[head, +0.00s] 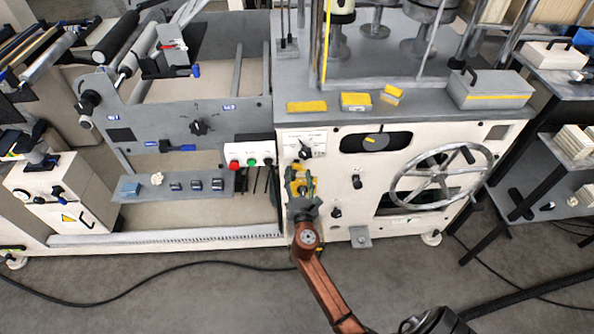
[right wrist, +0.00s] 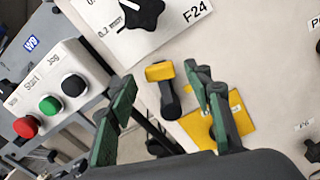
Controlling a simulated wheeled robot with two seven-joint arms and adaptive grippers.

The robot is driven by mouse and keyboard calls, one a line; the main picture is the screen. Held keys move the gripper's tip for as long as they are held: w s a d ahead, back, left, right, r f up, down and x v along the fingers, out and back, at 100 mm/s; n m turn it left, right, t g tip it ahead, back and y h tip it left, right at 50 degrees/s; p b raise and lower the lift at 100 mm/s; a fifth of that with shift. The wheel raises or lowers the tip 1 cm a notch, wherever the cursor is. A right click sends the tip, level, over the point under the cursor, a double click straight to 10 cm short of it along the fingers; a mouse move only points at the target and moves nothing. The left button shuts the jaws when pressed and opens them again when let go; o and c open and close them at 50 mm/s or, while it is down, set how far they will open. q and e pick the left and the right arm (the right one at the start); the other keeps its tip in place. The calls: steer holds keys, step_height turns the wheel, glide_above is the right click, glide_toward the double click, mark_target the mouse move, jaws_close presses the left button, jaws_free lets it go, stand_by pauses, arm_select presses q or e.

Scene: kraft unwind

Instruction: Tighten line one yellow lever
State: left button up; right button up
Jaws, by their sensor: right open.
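The yellow lever (right wrist: 160,71) shows in the right wrist view as a yellow grip on a dark stem, on the pale machine front. My right gripper (right wrist: 160,82) is open, with its green-padded fingers on either side of the lever and a gap on each side. In the head view my right gripper (head: 301,178) is in front of the machine's left panel, below the dial, and partly covers the yellow parts there. My left gripper is not in view.
A control box with red (right wrist: 27,126), green and black buttons sits left of the lever. A black dial (right wrist: 143,13) is above it, and a yellow plate (right wrist: 238,124) is behind the right finger. A large handwheel (head: 441,175) is farther right. Open floor lies in front.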

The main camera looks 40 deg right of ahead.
mark_target(294, 171)
steer(key=shift+x, duration=1.4)
steer(key=shift+c, duration=0.2)
jaws_close()
steer(key=shift+f, duration=0.1)
